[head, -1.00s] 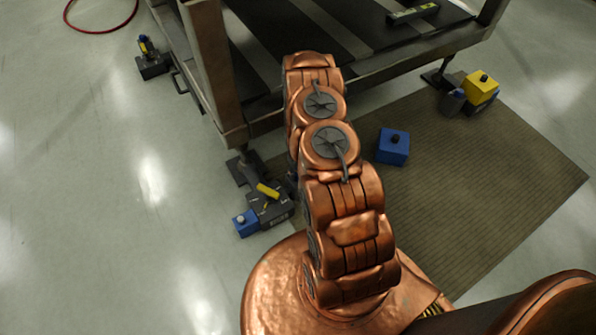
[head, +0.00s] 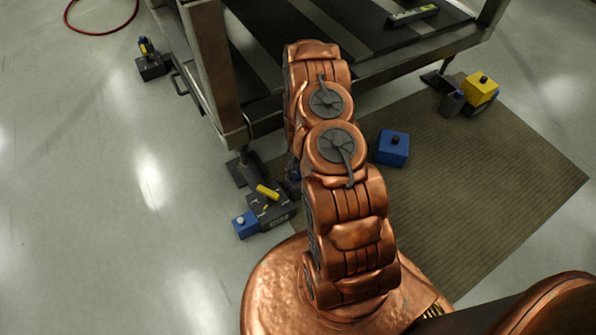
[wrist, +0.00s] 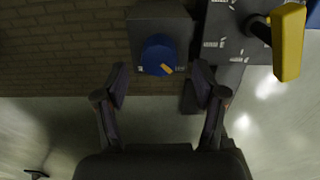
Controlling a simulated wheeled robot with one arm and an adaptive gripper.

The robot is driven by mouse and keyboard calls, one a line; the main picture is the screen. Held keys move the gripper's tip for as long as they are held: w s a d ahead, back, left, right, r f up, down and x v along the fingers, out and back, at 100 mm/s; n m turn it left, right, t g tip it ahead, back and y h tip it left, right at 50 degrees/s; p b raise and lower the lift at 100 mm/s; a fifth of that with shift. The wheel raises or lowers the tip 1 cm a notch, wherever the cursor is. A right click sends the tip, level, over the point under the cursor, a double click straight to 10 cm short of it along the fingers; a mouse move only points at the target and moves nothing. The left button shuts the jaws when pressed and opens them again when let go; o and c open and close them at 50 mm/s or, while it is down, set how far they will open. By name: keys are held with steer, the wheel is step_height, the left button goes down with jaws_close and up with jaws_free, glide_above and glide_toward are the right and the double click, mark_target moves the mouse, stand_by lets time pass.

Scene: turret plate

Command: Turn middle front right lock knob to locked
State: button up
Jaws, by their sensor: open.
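In the wrist view, a round blue knob (wrist: 158,53) with a short orange-yellow pointer sits on the face of a dark grey box (wrist: 160,20). The pointer is angled to the lower right, and small white marks flank the knob at its lower left and right. My gripper (wrist: 160,76) is open, with one finger on each side just below the knob. No contact with the knob shows. In the head view, my copper arm hides my gripper and most of the knob's box.
A yellow handle (wrist: 289,42) sticks out from a dark plate right of the knob. In the head view, a metal-framed table (head: 400,62) stands above. A blue box (head: 393,148) sits on the brown mat (head: 480,190), and a yellow box (head: 480,88) stands farther right.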

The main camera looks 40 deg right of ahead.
step_height(320, 180, up, 8)
steer(key=shift+r, duration=0.15)
stand_by(0.4)
steer(key=shift+r, duration=0.1)
stand_by(0.4)
steer(key=s+a+r+p, duration=0.2)
steer(key=a+r+p, duration=0.25)
steer(key=r, duration=0.95)
steer(key=s+a+r+p, duration=0.35)
steer(key=r+p, duration=0.25)
steer(key=r, duration=0.9)
steer(key=s+a+r+p, duration=0.1)
steer(key=a+r+p, duration=0.35)
steer(key=r, duration=0.95)
steer(key=s+a+r+g+p, duration=0.1)
steer(key=s+a+r+p, duration=0.3)
steer(key=s+r+p, duration=0.4)
steer(key=s+a+r+p, duration=0.4)
steer(key=s+r+p, duration=0.4)
steer(key=s+r, duration=0.8)
step_height(320, 180, up, 5)
steer(key=shift+a+f+n+g, duration=0.1)
steer(key=shift+a+n+g, duration=0.1)
steer(key=shift+n+g, duration=0.2)
steer(key=shift+w, duration=0.1)
